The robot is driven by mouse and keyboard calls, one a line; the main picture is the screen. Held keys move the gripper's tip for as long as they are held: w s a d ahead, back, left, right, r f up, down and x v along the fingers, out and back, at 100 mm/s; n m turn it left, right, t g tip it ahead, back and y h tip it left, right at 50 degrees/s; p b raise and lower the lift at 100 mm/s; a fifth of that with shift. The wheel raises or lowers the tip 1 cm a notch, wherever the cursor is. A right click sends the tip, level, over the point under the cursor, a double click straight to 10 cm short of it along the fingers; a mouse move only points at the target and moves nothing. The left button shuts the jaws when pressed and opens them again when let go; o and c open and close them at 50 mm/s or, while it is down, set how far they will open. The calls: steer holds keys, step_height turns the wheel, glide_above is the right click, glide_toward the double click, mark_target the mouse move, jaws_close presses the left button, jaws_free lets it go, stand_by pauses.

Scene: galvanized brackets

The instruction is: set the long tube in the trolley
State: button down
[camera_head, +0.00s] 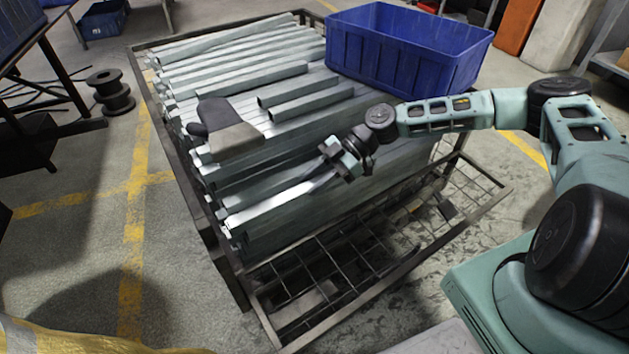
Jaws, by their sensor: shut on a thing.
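The trolley (232,277) is a dark metal frame with a wire-mesh bottom, and stands in the middle of the view. A tall stack of galvanized tubes (190,65) fills most of it. My gripper (330,155) is over the near side of the stack, shut. A bright long tube (282,202) runs from just below the gripper toward the lower left, along the near edge of the stack. It appears to be in the jaws, but the grip is partly hidden by the gripper. I cannot tell if the tube touches the stack.
A blue crate (400,55) stands on the back right of the stack. A grey and dark glove (228,130) and short loose tubes (305,103) lie on top. The mesh section (350,260) at the trolley's near side is largely bare. A black spool (110,92) stands left on the floor.

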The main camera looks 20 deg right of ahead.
steer(key=c, duration=1.3)
jaws_free()
steer(key=shift+c, duration=0.2)
